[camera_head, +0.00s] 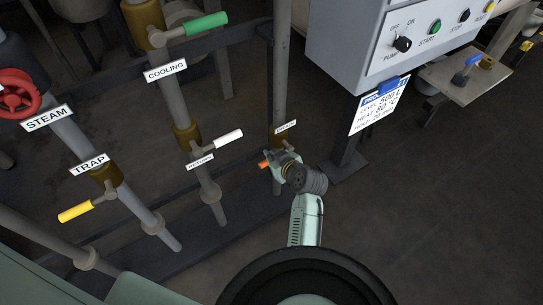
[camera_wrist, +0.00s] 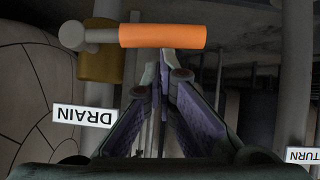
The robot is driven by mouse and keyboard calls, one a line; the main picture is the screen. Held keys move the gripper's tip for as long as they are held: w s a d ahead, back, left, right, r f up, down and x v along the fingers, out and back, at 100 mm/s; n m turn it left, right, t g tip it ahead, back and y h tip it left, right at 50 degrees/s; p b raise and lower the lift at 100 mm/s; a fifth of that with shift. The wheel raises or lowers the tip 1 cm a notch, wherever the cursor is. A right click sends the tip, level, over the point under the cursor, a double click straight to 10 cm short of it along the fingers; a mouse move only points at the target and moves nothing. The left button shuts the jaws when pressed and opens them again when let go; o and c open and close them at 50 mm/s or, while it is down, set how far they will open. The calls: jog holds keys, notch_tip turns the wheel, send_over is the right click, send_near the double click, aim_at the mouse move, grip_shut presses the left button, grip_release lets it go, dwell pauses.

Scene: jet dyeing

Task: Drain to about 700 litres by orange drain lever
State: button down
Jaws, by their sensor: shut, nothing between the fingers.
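The drain lever has an orange grip (camera_wrist: 162,36); it lies level across the top of the wrist view, its grey hub at left on a brass valve body (camera_wrist: 99,66). A white DRAIN label (camera_wrist: 84,116) is beside it. My gripper (camera_wrist: 160,62) is shut and empty, its fingertips at the lower edge of the orange grip; I cannot tell whether they touch it. In the head view, the orange grip (camera_head: 264,164) shows just left of my gripper (camera_head: 272,166), which hides most of the valve.
A yellow TRAP lever (camera_head: 75,212), a white-handled lever (camera_head: 228,140), a green COOLING lever (camera_head: 206,24) and a red STEAM wheel (camera_head: 18,94) are at left. A control box (camera_head: 385,45) stands at right, above a card (camera_head: 378,107) seeming to read level 500 L.

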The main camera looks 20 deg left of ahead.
jog(key=shift+f+b, duration=0.3)
jog(key=shift+s+a+f+t, duration=0.1)
jog(key=shift+t, duration=0.2)
jog(key=shift+s+f+n+t+h+b, duration=0.1)
jog(key=shift+f+n+t+h+b, duration=0.6)
jog(key=shift+f+b, duration=0.95)
jog(key=shift+f+n+t+h+b, duration=0.4)
jog(key=shift+f+n+t+b, duration=0.65)
jog(key=shift+b, duration=0.85)
jog(key=shift+f+g, duration=0.2)
jog(key=shift+g, duration=0.05)
